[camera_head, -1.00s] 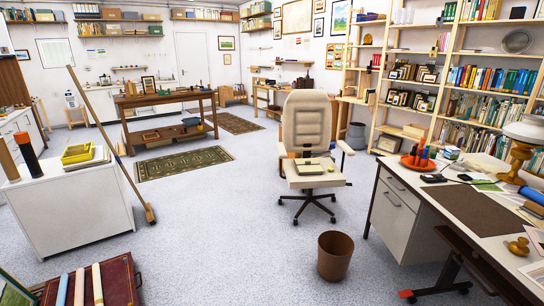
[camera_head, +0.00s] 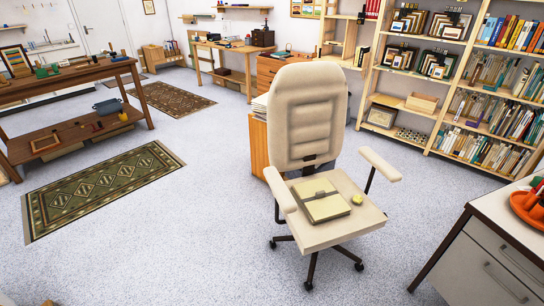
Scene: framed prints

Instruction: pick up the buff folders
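The buff folders (camera_head: 321,203) lie as a small flat stack on the seat of the cream office chair (camera_head: 347,230). A darker band or strap shows across the top one. A small yellow-green round thing (camera_head: 357,199) sits on the seat just right of the stack. The chair's back stands behind the folders and its armrests are on either side. Neither of my grippers shows in the view.
The white desk (camera_head: 485,262) stands close at the right. A wooden cabinet (camera_head: 258,145) is behind the chair, with bookshelves (camera_head: 440,120) at the back right. A patterned rug (camera_head: 95,185) and open speckled floor lie left of the chair.

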